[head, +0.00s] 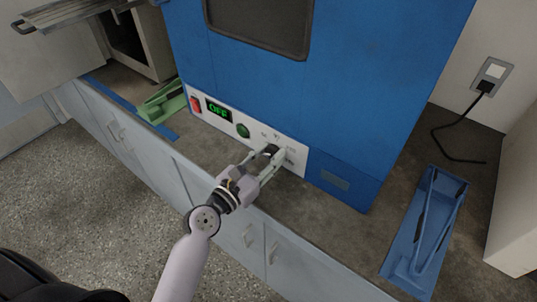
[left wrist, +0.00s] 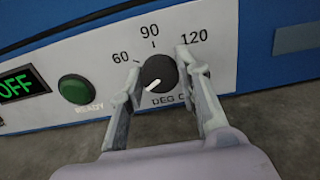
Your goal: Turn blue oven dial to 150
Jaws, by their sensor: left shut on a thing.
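The blue oven (head: 330,75) stands on the counter with a white control panel along its lower front. The black dial (left wrist: 160,71) has a white mark pointing to the lower left, below the 60 label. Labels 60, 90 and 120 show around it, with "DEG C" below, partly covered. No 150 label shows in the left wrist view. My left gripper (head: 266,160) is shut on the dial, one finger on each side. The green display (head: 218,110) reads OFF. My right gripper is not in view.
A green lamp marked READY (left wrist: 75,89) and a red switch (head: 196,104) sit on the panel. A green holder (head: 163,101) lies left of the oven, a blue holder (head: 427,228) right. A black cord (head: 443,142) hangs from the wall outlet.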

